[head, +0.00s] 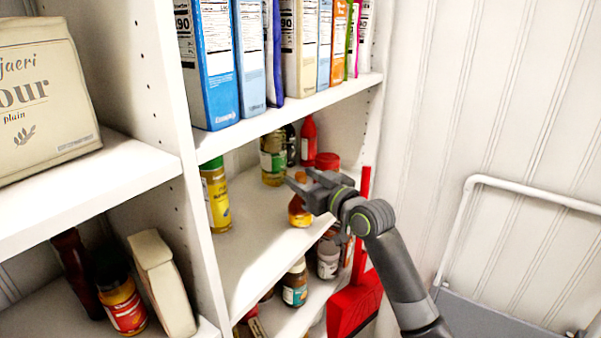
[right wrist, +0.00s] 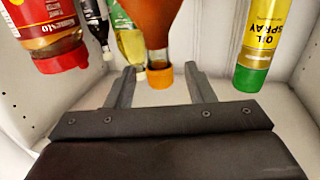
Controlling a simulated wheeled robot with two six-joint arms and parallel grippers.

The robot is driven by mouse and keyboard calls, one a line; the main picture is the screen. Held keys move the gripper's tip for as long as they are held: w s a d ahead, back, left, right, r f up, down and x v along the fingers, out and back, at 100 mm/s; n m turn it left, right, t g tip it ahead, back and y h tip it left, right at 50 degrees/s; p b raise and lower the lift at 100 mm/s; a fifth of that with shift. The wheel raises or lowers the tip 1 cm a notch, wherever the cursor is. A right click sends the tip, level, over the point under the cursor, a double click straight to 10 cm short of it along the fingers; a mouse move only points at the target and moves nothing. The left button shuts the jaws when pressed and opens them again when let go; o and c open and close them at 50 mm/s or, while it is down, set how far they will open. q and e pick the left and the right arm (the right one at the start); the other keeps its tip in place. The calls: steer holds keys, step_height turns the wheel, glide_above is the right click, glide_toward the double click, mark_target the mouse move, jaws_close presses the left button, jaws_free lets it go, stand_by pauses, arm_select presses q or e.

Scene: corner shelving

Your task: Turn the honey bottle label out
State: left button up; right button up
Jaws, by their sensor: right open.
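The honey bottle (head: 299,212), amber with an orange cap, stands on the middle shelf. It also shows in the right wrist view (right wrist: 176,25), where things appear upside down. My right gripper (head: 293,183) is open at the height of the bottle's upper part, partly in front of it in the head view. In the right wrist view the two fingers (right wrist: 160,85) are spread to either side of the orange cap, with a gap on each side. No label can be made out on the bottle's visible part. My left gripper is not in view.
A yellow oil spray can (head: 216,197) stands left of the honey. The shelf with boxes (head: 208,62) is overhead. Jars (head: 295,284) stand below, beside a red dustpan (head: 354,305).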

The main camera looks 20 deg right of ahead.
steer(key=shift+w+a, duration=0.3)
steer(key=shift+w, duration=0.35)
jaws_close()
